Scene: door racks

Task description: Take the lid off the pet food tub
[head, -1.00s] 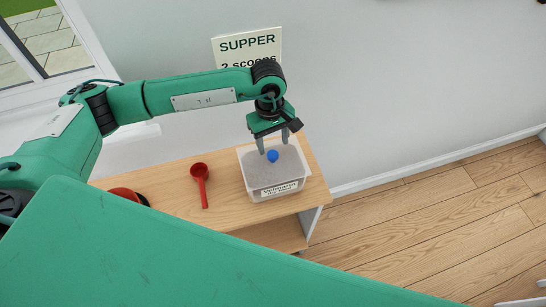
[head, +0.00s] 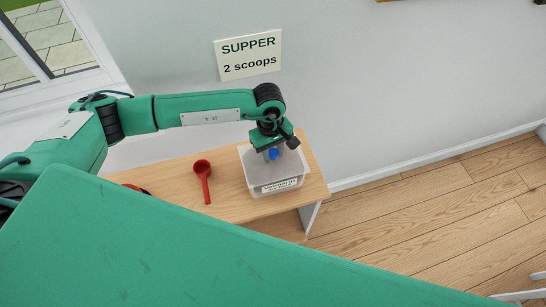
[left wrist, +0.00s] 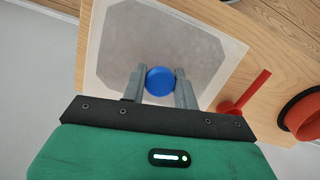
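The pet food tub (head: 279,187) is a translucent box with a printed label on its front, standing on the wooden shelf unit. Its pale lid (left wrist: 120,25) sits on top, with a round blue knob (left wrist: 160,81) in the middle; the knob also shows in the head view (head: 272,154). My left gripper (head: 272,151) points down over the lid. In the left wrist view its two grey fingers (left wrist: 160,76) stand close against both sides of the knob and look shut on it. The fingertips are partly hidden in the head view. My right gripper is out of view.
A red scoop (head: 204,181) lies on the wooden top (head: 232,205), left of the tub. A red and black bowl (left wrist: 302,115) is beyond it. A "SUPPER 2 scoops" sign (head: 248,55) is on the wall behind. Open floor lies to the right.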

